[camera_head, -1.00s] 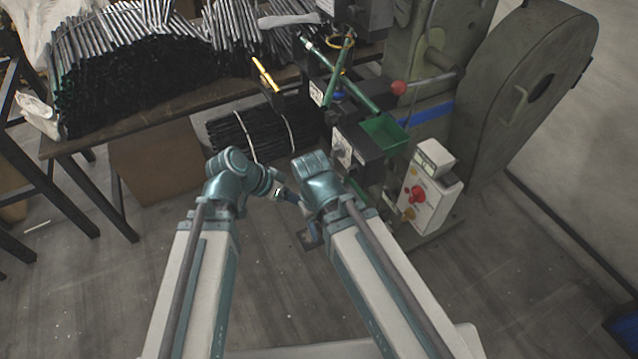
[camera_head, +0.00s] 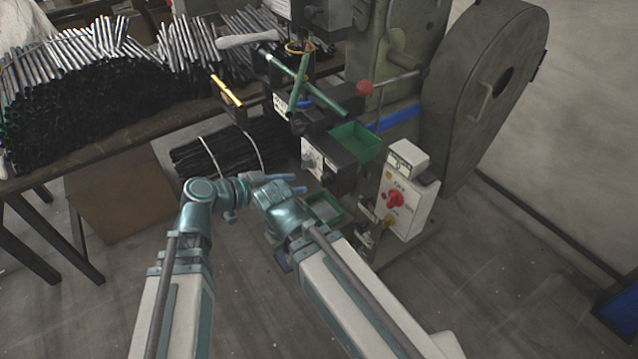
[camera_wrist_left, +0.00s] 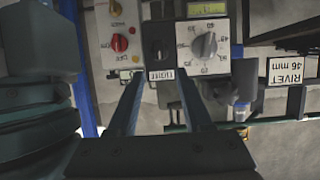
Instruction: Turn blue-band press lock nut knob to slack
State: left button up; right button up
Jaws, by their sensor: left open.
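The blue-band press (camera_head: 395,62) is the green-grey machine with a blue stripe (camera_head: 395,119). I cannot tell for certain which knob is its lock nut knob. A grey dial knob with a numbered scale (camera_wrist_left: 203,46) shows in the left wrist view, beside a dark switch (camera_wrist_left: 158,50) labelled LIGHT. My left gripper (camera_head: 287,183) points right toward the press front in the head view. In the left wrist view its two fingers (camera_wrist_left: 160,77) are apart and empty, below the switch and dial. My right arm (camera_head: 285,215) bends close beside it; its fingers are not clearly visible.
A control box (camera_head: 408,207) with a red knob (camera_head: 395,200) stands right of the grippers. Green trays (camera_head: 356,142) and a red ball-ended lever (camera_head: 364,88) jut from the press. A table (camera_head: 120,140) with stacked rods stands left. Open floor lies in front.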

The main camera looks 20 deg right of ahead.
aim_at(321, 180)
pick_arm(q)
jog(key=b+x, duration=0.3)
jog(key=x, duration=0.6)
grip_shut()
